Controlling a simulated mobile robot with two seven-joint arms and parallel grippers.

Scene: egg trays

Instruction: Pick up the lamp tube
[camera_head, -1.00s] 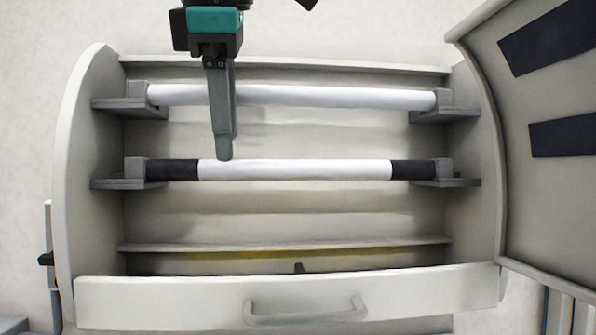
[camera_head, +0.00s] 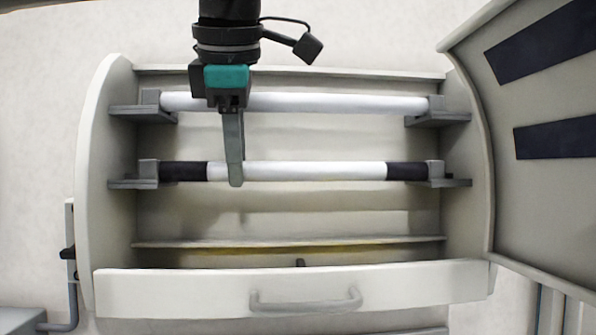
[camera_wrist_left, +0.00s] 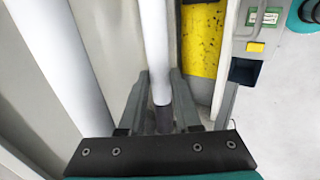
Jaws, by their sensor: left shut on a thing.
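Two tubes lie level across the open cabinet. The upper white tube (camera_head: 320,103) and the lower lamp tube (camera_head: 310,171), white with dark ends, rest in grey holders. My left gripper (camera_head: 236,180) reaches down from above, past the upper tube, with its fingers at the lower tube, left of its middle. In the left wrist view the lower lamp tube (camera_wrist_left: 154,40) runs between the two fingers of my left gripper (camera_wrist_left: 162,85). The gripper is shut on this tube. The finger overlaps part of the tube in the head view. My right gripper is not in view.
Grey holders (camera_head: 148,173) stand at both cabinet sides. A drawer front with a handle (camera_head: 305,302) lies below. An open door (camera_head: 475,110) with dark strips is at the right. A yellow surface (camera_wrist_left: 202,45) shows beside the tube in the left wrist view.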

